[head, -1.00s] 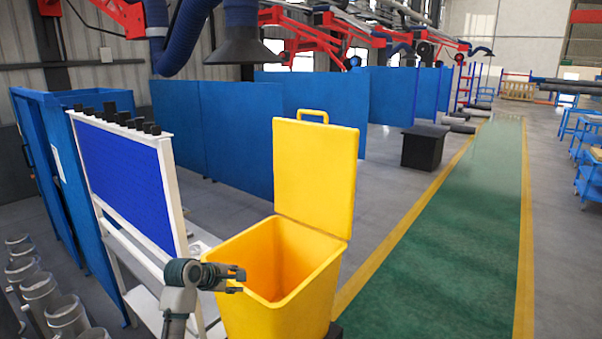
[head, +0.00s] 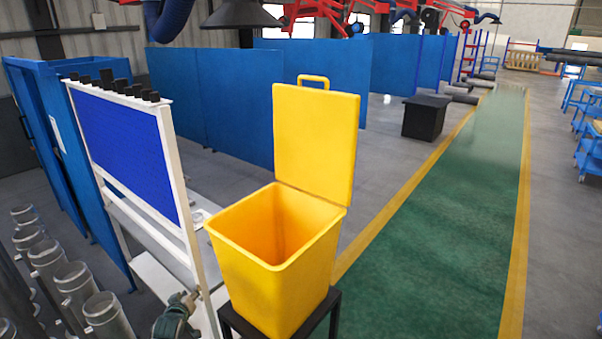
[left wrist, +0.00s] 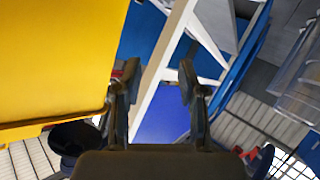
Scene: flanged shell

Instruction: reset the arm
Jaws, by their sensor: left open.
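My left gripper (head: 188,297) is low in the head view, in front of the white bench frame and left of the yellow bin. In the left wrist view its two fingers (left wrist: 157,85) stand apart with nothing between them. The flanged shells are probably the grey metal cylinders (head: 75,285) standing in a group at the lower left, well apart from the gripper. I see no shell in the gripper. My right gripper is not in view.
The yellow bin (head: 225,260) has its lid (head: 315,140) raised and stands on a dark stand (head: 335,305). A white-framed blue board (head: 125,150) rises from the bench. Blue partitions (head: 235,105) stand behind. The green walkway (head: 440,230) at right is clear.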

